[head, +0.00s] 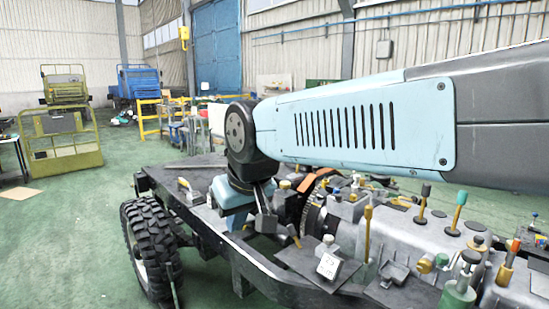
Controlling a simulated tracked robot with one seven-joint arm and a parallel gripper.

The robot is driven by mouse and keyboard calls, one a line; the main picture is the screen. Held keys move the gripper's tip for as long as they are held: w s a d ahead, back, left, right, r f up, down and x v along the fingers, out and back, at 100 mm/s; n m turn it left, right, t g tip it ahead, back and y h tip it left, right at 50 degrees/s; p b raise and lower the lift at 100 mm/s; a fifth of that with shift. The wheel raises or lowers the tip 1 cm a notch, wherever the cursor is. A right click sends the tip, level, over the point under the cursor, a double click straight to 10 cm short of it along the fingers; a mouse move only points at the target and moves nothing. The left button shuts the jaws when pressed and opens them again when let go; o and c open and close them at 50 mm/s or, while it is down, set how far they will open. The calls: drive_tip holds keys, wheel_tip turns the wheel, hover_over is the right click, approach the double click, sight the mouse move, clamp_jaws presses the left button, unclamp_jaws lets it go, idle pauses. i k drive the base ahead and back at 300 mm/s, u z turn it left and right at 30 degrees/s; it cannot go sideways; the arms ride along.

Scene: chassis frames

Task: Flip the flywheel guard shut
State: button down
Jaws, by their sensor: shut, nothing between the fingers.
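My arm crosses the right half of the head view, and its wrist bends down over the chassis. My gripper (265,216) is the dark end below the wrist, small and partly merged with dark parts behind it; its fingers look shut and empty. Just right of it is a toothed dark ring that looks like the flywheel (313,217), at the near end of the grey engine and gearbox casing (405,235). An orange-brown curved piece above the ring may be the flywheel guard (309,182); its hinge and exact angle cannot be made out. The gripper appears apart from it.
The dark chassis frame (215,252) has a big tyre (150,246) at left. A green-topped lever (459,205) stands up at right. Green floor (65,250) at left is clear.

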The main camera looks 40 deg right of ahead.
sight(311, 177)
drive_tip(key=z, duration=0.3)
drive_tip(key=i, duration=0.95)
drive_tip(key=z, duration=0.85)
drive_tip(key=i, duration=0.4)
drive_tip(key=z, duration=0.35)
drive_tip(key=k, duration=0.9)
drive_tip(key=z, duration=0.15)
drive_tip(key=i, duration=0.9)
drive_tip(key=u, duration=0.1)
